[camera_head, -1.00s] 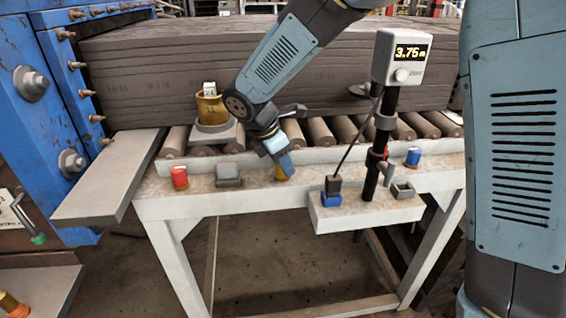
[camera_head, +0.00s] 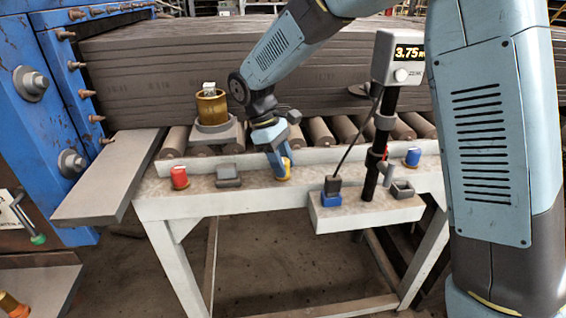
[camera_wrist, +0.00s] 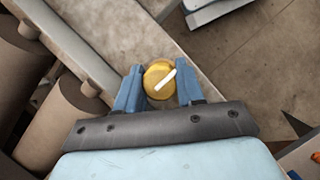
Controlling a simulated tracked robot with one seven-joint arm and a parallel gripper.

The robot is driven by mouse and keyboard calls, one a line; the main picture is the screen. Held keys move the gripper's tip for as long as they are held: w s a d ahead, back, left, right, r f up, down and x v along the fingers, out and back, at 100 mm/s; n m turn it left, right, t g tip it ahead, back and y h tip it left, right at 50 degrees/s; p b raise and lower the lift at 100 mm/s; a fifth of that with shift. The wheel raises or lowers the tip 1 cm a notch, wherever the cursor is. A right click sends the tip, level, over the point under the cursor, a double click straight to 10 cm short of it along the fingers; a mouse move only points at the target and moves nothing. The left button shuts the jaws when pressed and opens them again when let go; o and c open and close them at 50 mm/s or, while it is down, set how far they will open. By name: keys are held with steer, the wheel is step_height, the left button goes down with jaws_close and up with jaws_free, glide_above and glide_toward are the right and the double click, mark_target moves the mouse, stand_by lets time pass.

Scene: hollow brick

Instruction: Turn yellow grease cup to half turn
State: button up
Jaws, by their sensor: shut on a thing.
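The yellow grease cup (camera_head: 284,170) stands on the pale ledge in front of the rollers, mostly hidden behind my fingers in the head view. In the wrist view the yellow grease cup (camera_wrist: 160,78) shows its round top with a white pointer line slanting from lower left to upper right. My gripper (camera_head: 281,165) points down at the cup. In the wrist view its blue fingers (camera_wrist: 157,92) are shut on the cup, one on each side.
A post with a display (camera_head: 398,60) stands close on the right. Rollers (camera_head: 322,131) lie behind.

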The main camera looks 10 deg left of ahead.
steer(key=m+g+y, duration=0.1)
steer(key=m, duration=0.3)
steer(key=shift+w+m, duration=0.15)
steer(key=shift+m, duration=0.15)
steer(key=m, duration=0.2)
steer(key=m+g+y, duration=0.1)
steer(key=m, duration=0.1)
steer(key=shift+m+g, duration=0.3)
steer(key=m+y, duration=0.2)
steer(key=m, duration=0.2)
steer(key=shift+m+y, duration=0.8)
steer(key=shift+m, duration=1.3)
steer(key=o, duration=1)
steer(key=shift+o, duration=0.2)
steer(key=v, duration=1.3)
steer(key=shift+w+r, duration=0.3)
steer(key=shift+w, duration=0.05)
